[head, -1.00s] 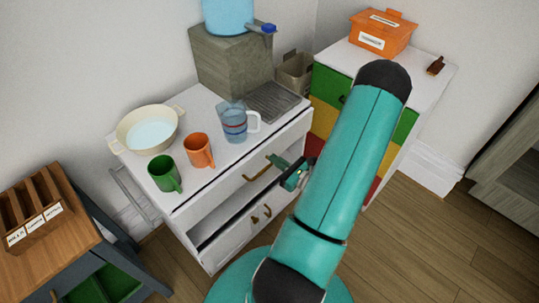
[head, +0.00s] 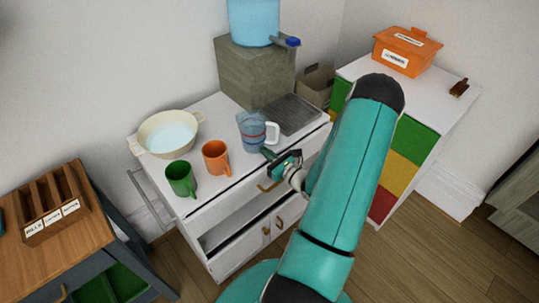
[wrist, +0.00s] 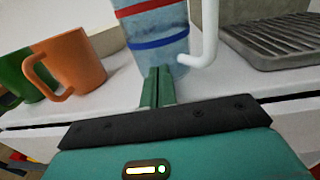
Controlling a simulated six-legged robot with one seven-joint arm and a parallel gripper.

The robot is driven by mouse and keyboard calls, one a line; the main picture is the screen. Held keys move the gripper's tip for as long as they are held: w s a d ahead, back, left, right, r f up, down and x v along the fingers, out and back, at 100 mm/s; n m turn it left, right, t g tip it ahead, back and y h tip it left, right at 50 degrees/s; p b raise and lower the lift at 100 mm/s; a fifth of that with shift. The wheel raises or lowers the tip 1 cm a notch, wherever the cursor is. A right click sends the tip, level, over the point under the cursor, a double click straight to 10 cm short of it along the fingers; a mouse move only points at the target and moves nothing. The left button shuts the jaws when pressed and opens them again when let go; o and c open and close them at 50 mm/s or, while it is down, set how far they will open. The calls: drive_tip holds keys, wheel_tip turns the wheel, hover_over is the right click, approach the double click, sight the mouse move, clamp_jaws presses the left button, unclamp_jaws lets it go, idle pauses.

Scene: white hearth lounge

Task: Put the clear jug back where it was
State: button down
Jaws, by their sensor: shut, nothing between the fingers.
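The clear jug (head: 252,132) stands upright on the white cabinet top, with red and blue bands and a white handle on its right. In the wrist view the jug (wrist: 152,30) is straight ahead, its top cut off by the frame. My gripper (head: 270,155) is shut and empty at the front edge of the cabinet top, just in front of the jug's base. In the wrist view the closed green fingers (wrist: 158,86) overlap the jug's lower part; whether they touch it I cannot tell.
An orange mug (head: 216,158), a green mug (head: 181,179) and a cream bowl (head: 142,140) stand left of the jug. A drip grate (head: 291,114) lies to its right, and a grey block (head: 253,75) carrying a blue water container (head: 253,20) stands behind.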

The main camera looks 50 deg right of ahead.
sight(259, 147)
drive_tip(key=w, duration=0.4)
drive_tip(key=shift+w+d, duration=0.1)
drive_tip(key=shift+d, duration=0.05)
